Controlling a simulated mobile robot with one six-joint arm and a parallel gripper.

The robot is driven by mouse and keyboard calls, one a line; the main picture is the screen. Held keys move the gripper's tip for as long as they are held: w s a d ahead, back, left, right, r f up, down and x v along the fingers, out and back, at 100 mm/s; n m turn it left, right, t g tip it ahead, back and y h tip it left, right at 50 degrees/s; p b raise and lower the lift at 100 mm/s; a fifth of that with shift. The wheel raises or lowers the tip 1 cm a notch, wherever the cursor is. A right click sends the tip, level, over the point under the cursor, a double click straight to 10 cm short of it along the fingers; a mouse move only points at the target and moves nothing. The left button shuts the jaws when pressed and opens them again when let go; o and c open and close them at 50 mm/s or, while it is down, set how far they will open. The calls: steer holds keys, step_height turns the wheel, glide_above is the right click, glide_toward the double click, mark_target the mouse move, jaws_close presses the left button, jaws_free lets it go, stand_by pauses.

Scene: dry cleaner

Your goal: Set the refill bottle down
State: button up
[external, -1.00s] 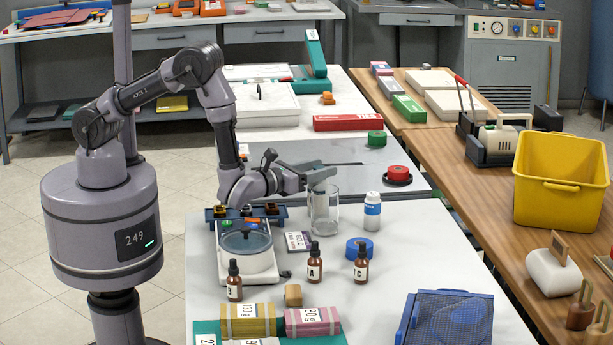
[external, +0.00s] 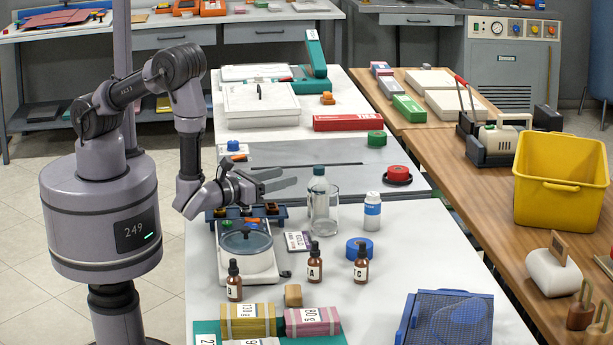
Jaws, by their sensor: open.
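A clear bottle with a teal cap (external: 319,184), which looks like the refill bottle, stands upright on the pale table. Its lower part overlaps a clear glass vessel (external: 332,211); I cannot tell whether it is inside or behind it. My gripper (external: 289,180) is left of the bottle at about cap height, jaws open and pointing right. It is empty and apart from the bottle. A white bottle with a blue label (external: 372,212) stands to the right.
Below my gripper are a dark blue rack (external: 275,215) and a round-lidded device (external: 246,250). Several brown dropper bottles (external: 314,266) and a blue disc (external: 360,247) stand in front. The table's right front holds a blue mesh tray (external: 405,325).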

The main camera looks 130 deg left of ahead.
steer(key=s+r+n+g+h, duration=0.1)
steer(key=s+r+n+g, duration=0.6)
steer(key=r, duration=0.3)
steer(key=s+d+r+n+h, duration=0.4)
steer(key=s+d+n+h, duration=0.15)
steer(key=s, duration=0.35)
steer(key=d+r+n+t+h, duration=0.2)
steer(key=d+t+h, duration=0.1)
steer(key=d, duration=0.5)
steer(key=s+d+r+n+t+h, duration=0.1)
steer(key=d+r+n+t+h, duration=0.1)
steer(key=d, duration=0.6)
steer(key=r+t+h, duration=0.1)
steer(key=t+h, duration=0.1)
steer(key=h, duration=0.1)
steer(key=shift+s+n+h, duration=0.2)
steer(key=shift+n+h, duration=0.15)
